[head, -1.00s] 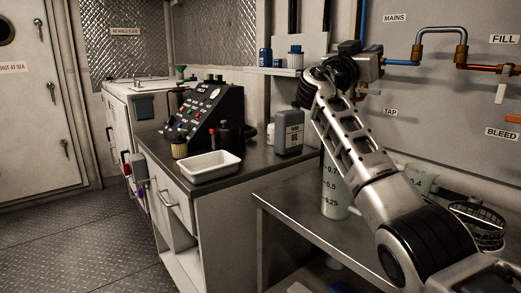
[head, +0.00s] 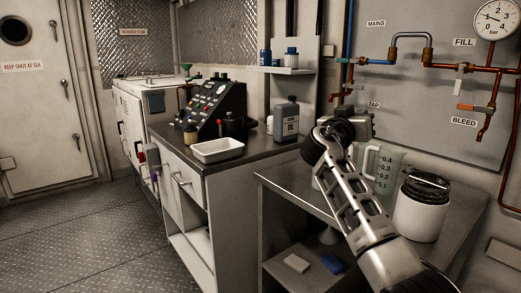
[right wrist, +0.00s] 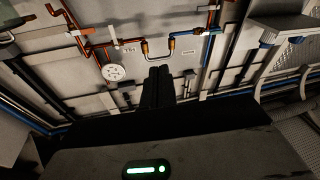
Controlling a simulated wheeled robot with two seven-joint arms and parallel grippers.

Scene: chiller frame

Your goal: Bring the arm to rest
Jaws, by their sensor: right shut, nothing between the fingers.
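My right arm rises from the bottom right in the head view, with its bent joint in front of the jug and the bench. My right gripper is beyond that joint and its fingertips cannot be made out there. In the right wrist view the dark fingers of my right gripper (right wrist: 158,75) are together, with nothing between them. They point toward the wall with the pipes and appear clear of it. My left gripper is in neither view.
A metal bench (head: 285,185) carries a measuring jug (head: 384,168) and a white tub (head: 418,218) close to my arm. Pipes (head: 400,62) and a gauge (head: 496,19) are on the wall behind. A white tray (head: 217,151) and a grey bottle (head: 286,121) stand on the left counter. Floor at left is clear.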

